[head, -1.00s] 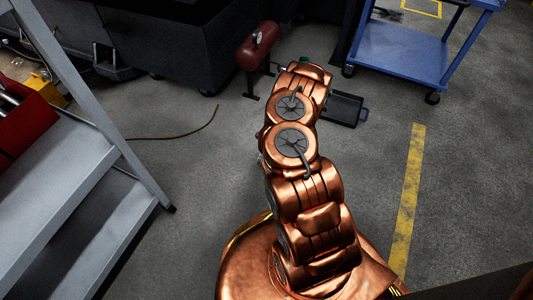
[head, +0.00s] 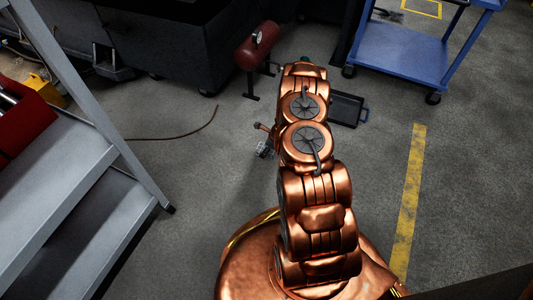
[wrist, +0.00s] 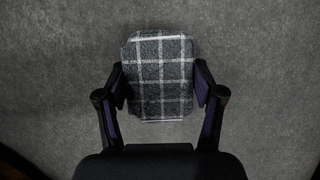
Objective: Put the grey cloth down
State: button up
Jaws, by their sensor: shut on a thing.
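The grey cloth (wrist: 158,70), dark grey with a white check and seen as a compact folded pad, is between the fingers of my gripper (wrist: 161,88) in the wrist view. The fingers are shut on its left and right sides. Bare grey floor shows around it; I cannot tell how high above the floor it is. In the head view my arm hides most of the gripper, and the cloth cannot be made out there.
Grey steps (head: 75,150) stand at the left. A red tank (head: 257,45) with a gauge and a dark tray (head: 347,108) are beyond my arm. A blue cart (head: 405,50) is at the back right. Floor right of my arm, around the yellow line (head: 411,190), is clear.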

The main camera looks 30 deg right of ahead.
notch_tip(320, 180, down, 3)
jog(key=shift+s+b, duration=0.1)
jog(key=shift+b, duration=0.75)
jog(key=shift+f, duration=0.25)
jog(key=shift+f, duration=0.15)
jog(key=o, duration=1.3)
